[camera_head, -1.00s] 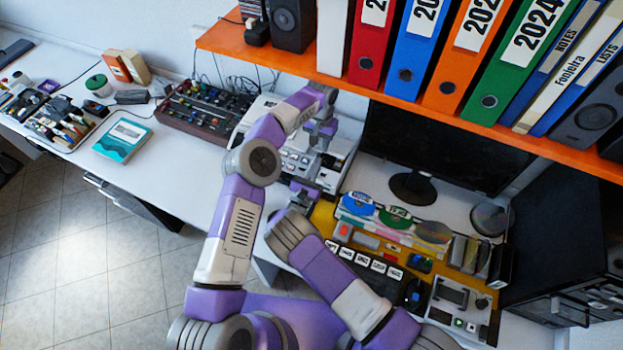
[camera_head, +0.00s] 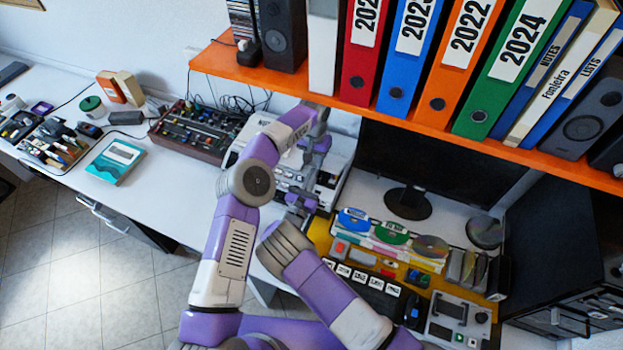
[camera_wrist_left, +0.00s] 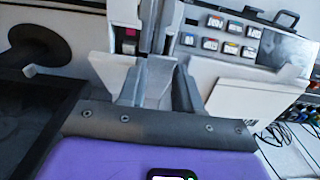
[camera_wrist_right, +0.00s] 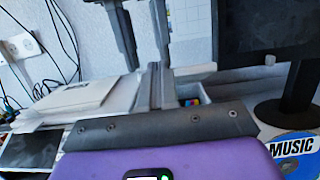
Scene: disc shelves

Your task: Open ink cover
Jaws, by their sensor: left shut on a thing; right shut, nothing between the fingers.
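The white printer (camera_head: 325,190) stands on the desk below the shelf. My left gripper (camera_wrist_left: 157,90) reaches over its back, its fingers apart and shut on a white part that I take for the ink cover (camera_wrist_left: 155,75). In the left wrist view a pink cartridge (camera_wrist_left: 128,45) shows in an opening beside it. In the right wrist view coloured cartridges (camera_wrist_right: 190,101) show in the opening. My right gripper (camera_wrist_right: 156,82) is shut and empty at the printer's front, facing the left gripper's fingers (camera_wrist_right: 143,38). The cover's full outline is hidden by the fingers.
The orange shelf (camera_head: 430,125) with binders and a speaker hangs close above. A mixer (camera_head: 200,133) lies left. Cables (camera_wrist_right: 55,45) run along the wall.

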